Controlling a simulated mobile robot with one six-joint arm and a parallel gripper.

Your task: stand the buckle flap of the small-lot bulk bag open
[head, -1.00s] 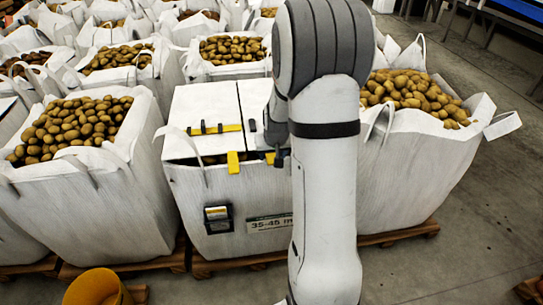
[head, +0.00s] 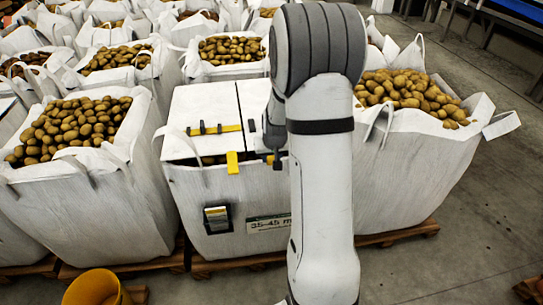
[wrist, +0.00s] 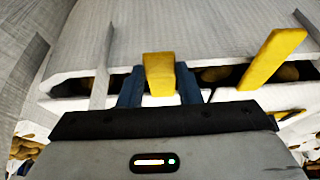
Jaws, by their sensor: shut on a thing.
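The small-lot bulk bag (head: 190,205) stands in the middle of the head view, with a size label on its front. White flap panels (head: 205,104) lie nearly flat over its top. A yellow strip with dark buckles (head: 215,129) crosses the left panel. A yellow tab (head: 232,162) hangs at the front edge; a yellow strap also shows at right in the wrist view (wrist: 272,58). My gripper (head: 271,158) is at the front edge, right of that tab. In the wrist view its blue fingers (wrist: 160,88) are shut on another yellow tab (wrist: 160,70). My arm hides the bag's right part.
Potatoes show in the dark gap under the flap edge. Open bags of potatoes stand close at left (head: 120,200) and right (head: 400,160), with more behind. A yellow bucket (head: 95,288) is at the lower left. Bare floor (head: 460,250) lies at the right.

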